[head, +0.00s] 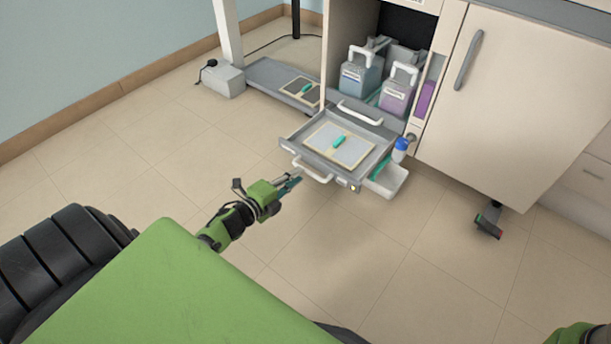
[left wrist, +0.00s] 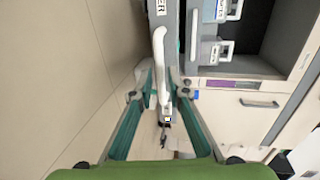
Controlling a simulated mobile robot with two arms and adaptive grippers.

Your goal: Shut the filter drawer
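The filter drawer (head: 350,178) is a grey, shallow drawer pulled well out of the cabinet in the head view. A pale sheet (head: 352,150) with a small teal piece on it lies inside. My left gripper (head: 294,180) is just in front of this handle. In the left wrist view its teal fingers (left wrist: 166,88) are apart, with the handle's white bar between the tips; contact is unclear. My right gripper is out of view.
Grey-blue (head: 359,78) and purple (head: 397,92) jugs stand on the shelf behind the drawer. A second white handle (head: 360,113) is below them. A white bin (head: 390,183) and blue-capped bottle (head: 401,148) sit right of the drawer. Floor in front is clear.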

